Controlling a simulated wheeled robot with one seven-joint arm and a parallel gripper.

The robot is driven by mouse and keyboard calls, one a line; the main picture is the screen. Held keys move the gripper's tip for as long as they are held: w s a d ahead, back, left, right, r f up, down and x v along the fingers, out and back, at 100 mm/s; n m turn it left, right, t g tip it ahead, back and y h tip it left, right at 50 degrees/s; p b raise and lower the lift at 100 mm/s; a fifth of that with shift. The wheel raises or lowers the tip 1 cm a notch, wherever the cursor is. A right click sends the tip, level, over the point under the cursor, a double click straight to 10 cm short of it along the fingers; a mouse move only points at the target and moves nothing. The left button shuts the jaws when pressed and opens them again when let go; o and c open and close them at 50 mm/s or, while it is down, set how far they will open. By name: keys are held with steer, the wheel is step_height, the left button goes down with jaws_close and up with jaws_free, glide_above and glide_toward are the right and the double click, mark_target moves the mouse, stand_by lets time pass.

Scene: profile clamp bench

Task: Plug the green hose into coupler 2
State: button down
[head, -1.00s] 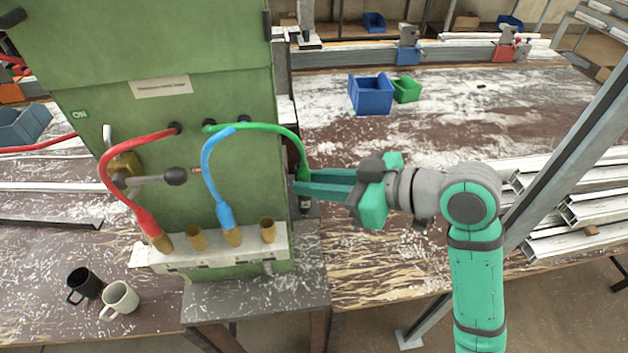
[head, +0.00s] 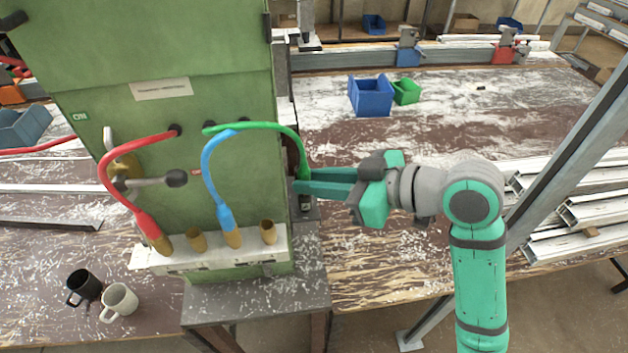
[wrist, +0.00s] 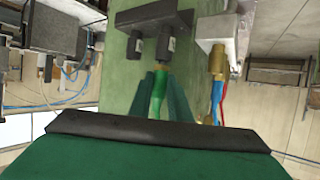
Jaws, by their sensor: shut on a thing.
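My gripper (head: 301,181) is shut on the green hose (head: 270,129) near its lower end, just right of the green machine. In the wrist view the gripper (wrist: 164,84) has the hose (wrist: 157,100) between its fingers, and the hose end lies close to a dark block (wrist: 150,16). I cannot tell whether they touch. A white bar (head: 218,255) on the machine's front carries a row of brass couplers. From the left, the second coupler (head: 197,240) and the rightmost coupler (head: 268,232) are empty. Their numbers are not readable.
The red hose (head: 108,168) ends in the leftmost coupler, the blue hose (head: 211,174) in the third. A lever with a dark knob (head: 176,178) sticks out above the bar. Two mugs (head: 119,301) stand at lower left. Blue and green bins (head: 371,96) stand behind.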

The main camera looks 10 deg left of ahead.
mark_target(307, 169)
steer(key=shift+w+r, duration=0.1)
steer(key=shift+r, duration=0.35)
stand_by(0.3)
steer(key=shift+r, duration=0.55)
steer(key=shift+r, duration=0.55)
steer(key=shift+r, duration=0.2)
steer(key=shift+s, duration=0.2)
steer(key=s+d, duration=0.2)
steer(key=s, duration=0.4)
steer(key=s+d, duration=0.3)
steer(key=s, duration=0.4)
steer(key=shift+d, duration=0.3)
stand_by(2.0)
stand_by(0.3)
